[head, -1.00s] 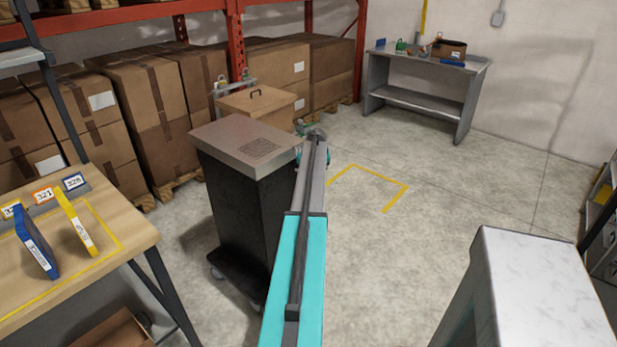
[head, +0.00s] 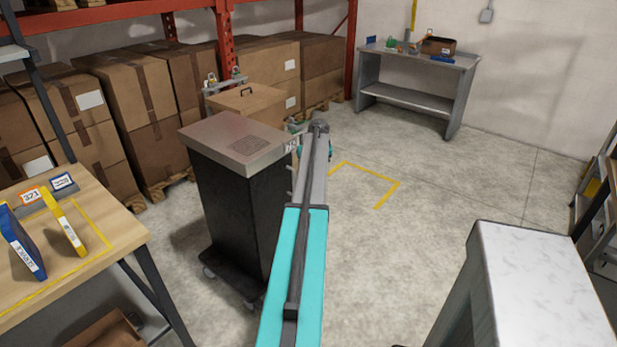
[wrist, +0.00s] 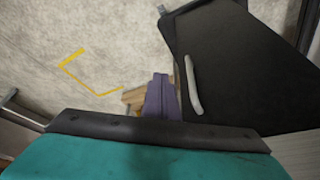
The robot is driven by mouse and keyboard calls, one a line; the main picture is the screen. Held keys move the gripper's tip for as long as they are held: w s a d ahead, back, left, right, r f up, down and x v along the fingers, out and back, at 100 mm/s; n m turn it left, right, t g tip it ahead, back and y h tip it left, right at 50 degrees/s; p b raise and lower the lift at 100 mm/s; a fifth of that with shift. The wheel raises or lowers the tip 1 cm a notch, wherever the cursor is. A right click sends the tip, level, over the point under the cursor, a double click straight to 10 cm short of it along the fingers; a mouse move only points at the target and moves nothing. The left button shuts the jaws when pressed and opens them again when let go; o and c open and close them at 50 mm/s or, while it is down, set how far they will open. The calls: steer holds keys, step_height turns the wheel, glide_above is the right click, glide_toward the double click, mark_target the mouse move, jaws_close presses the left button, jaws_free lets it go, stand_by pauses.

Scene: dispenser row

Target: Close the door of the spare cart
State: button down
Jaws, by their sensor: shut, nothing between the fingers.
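The cart (head: 230,200), a dark cabinet with a grey top (head: 225,135) on casters, stands upright left of my teal arm in the head view. Its right side is mostly behind the arm, and its door is not seen there. In the wrist view a black panel (wrist: 245,70), apparently the cart's door, fills the upper right, with a pale bar handle (wrist: 193,85) near its left edge. How far the door stands open cannot be told. My gripper (wrist: 161,80) shows as shut purple fingers just left of the handle, empty; contact is unclear. It is hidden in the head view.
A wooden table (head: 100,262) with binders is at left, and a marble-topped counter (head: 540,270) at lower right. Boxes (head: 150,90) on pallets line the back. A grey workbench (head: 420,65) stands far right. Floor around the yellow marking (head: 365,168) is clear.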

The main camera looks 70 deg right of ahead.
step_height(320, 180, up, 6)
steer(key=s, duration=0.2)
steer(key=shift+s+a+f+b, duration=0.15)
steer(key=shift+a+f+b, duration=0.1)
steer(key=shift+a+b, duration=0.2)
steer(key=shift+d, duration=0.1)
